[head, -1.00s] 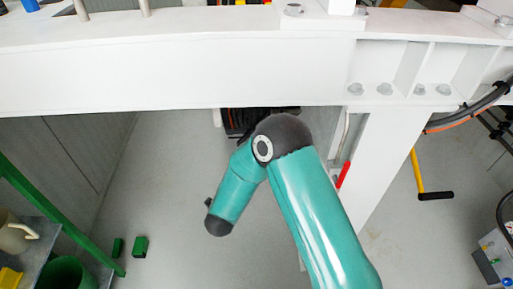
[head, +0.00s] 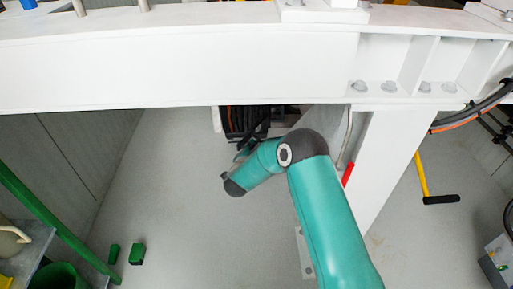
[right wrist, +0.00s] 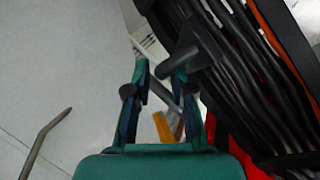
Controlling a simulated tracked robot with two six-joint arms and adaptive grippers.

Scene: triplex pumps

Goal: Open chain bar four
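The black cable chain (head: 242,122) hangs below the white beam in the head view. In the right wrist view the chain (right wrist: 255,85) fills the right side, with several dark lines running along it. A dark bar-like piece (right wrist: 188,58) sticks out from its left edge. I cannot tell which bar is number four. My right gripper (right wrist: 161,72) is open, its fingers apart, with the end of the dark piece by the fingertips; contact is unclear. In the head view the right gripper (head: 245,150) is small and partly hidden just below the chain. My left gripper is not in view.
The white beam (head: 180,70) crosses above my right arm, and its white post (head: 385,165) stands to the right. A red-handled rod (head: 347,175) is close to the elbow. A yellow handle (head: 422,175) is farther right.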

